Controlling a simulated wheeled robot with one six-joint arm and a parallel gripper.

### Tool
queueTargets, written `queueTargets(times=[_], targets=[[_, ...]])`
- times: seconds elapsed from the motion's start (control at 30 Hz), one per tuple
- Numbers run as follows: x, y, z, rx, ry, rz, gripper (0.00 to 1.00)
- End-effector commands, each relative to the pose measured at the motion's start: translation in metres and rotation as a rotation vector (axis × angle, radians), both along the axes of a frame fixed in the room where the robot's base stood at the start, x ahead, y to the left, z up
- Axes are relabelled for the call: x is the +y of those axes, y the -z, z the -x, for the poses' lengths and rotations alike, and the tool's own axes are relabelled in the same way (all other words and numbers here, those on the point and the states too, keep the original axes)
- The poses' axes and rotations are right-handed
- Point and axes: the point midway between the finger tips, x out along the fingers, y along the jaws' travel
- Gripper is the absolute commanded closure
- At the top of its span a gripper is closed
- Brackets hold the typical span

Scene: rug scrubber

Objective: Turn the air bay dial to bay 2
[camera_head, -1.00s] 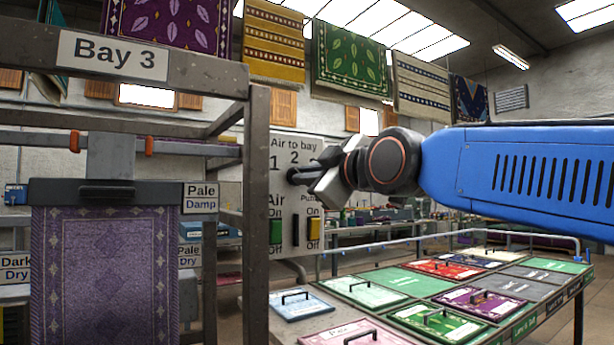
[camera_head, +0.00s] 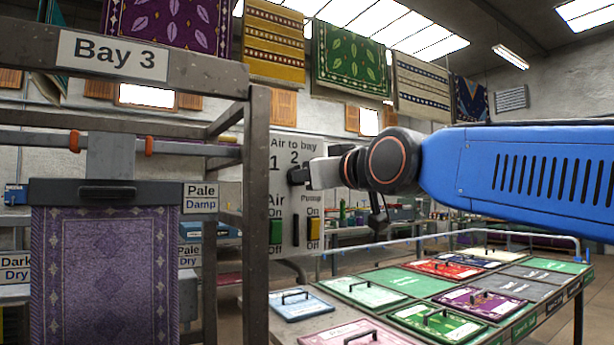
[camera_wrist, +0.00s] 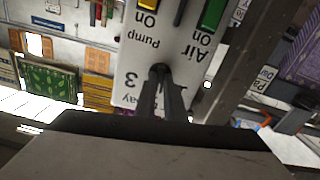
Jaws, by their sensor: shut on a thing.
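The air bay dial (camera_head: 296,177) is a small black knob on the white "Air to bay" panel (camera_head: 284,204), below the printed numbers 1 and 2. My gripper (camera_head: 308,176) reaches it from the right and is shut on it. In the wrist view, the panel (camera_wrist: 180,52) appears upside down, and my dark gripper fingers (camera_wrist: 168,92) close around the dial (camera_wrist: 160,70). The number 3 shows beside them there. The fingers hide much of the knob, so I cannot tell exactly where it points.
Below the dial are a green Air switch (camera_head: 276,231) and a yellow Pump switch (camera_head: 314,229). The grey Bay 3 frame (camera_head: 257,210) stands close left of the panel. A table (camera_head: 515,333) with several rug sample boards lies at the lower right.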

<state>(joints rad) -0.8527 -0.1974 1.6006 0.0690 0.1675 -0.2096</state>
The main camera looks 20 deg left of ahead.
Motion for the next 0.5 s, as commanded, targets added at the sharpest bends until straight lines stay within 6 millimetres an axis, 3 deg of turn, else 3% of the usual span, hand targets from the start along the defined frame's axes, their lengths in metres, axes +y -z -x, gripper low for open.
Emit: queueTargets(times=[0.5], targets=[[0.0000,0.0013,-0.0001,0.109,0.000,-0.089,1.00]])
